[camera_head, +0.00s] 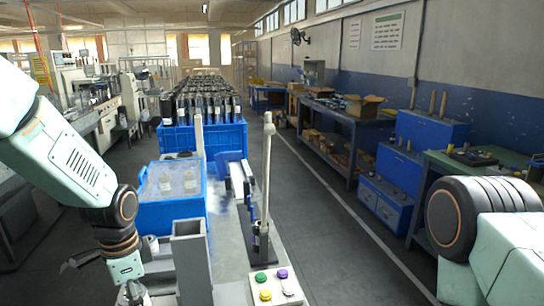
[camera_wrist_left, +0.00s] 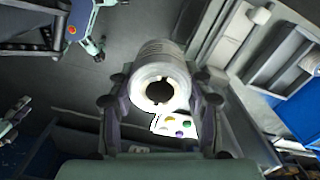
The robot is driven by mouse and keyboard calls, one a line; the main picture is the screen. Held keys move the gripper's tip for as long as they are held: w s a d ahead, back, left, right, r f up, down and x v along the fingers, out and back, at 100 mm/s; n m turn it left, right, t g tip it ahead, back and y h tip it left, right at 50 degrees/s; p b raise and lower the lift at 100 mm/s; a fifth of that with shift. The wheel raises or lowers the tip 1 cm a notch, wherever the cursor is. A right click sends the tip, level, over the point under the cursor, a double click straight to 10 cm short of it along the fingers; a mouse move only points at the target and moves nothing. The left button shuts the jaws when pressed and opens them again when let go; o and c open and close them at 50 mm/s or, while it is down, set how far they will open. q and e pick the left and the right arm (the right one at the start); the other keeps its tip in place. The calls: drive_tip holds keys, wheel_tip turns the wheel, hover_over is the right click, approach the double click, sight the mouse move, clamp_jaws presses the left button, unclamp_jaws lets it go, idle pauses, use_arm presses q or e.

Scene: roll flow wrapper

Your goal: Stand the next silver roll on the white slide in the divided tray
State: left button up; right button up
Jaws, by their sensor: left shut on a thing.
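My left gripper (camera_wrist_left: 160,100) is shut on a silver roll (camera_wrist_left: 160,62) in the left wrist view, with a finger on each side. The roll's ring-shaped end with its dark core hole faces the camera. In the head view my left gripper (camera_head: 131,292) is at the bottom edge, mostly cut off, and the held roll is not clear there. A blue tray (camera_head: 172,216) stands beyond it, with a few pale rolls (camera_head: 165,184) upright inside. Its dividers are hard to make out. I cannot clearly tell which part is the white slide. My right gripper is out of view.
A grey upright channel (camera_head: 190,262) stands just right of my left gripper. A thin pale post (camera_head: 267,170) and a button panel (camera_head: 276,287) are further right. A large blue crate (camera_head: 203,139) packed with dark items stands behind the tray. The aisle floor on the right is clear.

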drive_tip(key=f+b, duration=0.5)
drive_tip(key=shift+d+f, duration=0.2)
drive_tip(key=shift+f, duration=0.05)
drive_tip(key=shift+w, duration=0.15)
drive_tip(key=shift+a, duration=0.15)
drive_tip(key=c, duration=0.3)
use_arm(q)
drive_tip(key=s+d+f+n, duration=0.1)
drive_tip(key=s+d+n, duration=0.4)
drive_tip(key=d+n, duration=0.3)
drive_tip(key=n, duration=0.3)
drive_tip(key=shift+s+d+f, duration=0.3)
drive_tip(key=shift+d+f, duration=0.05)
drive_tip(key=shift+f, duration=0.05)
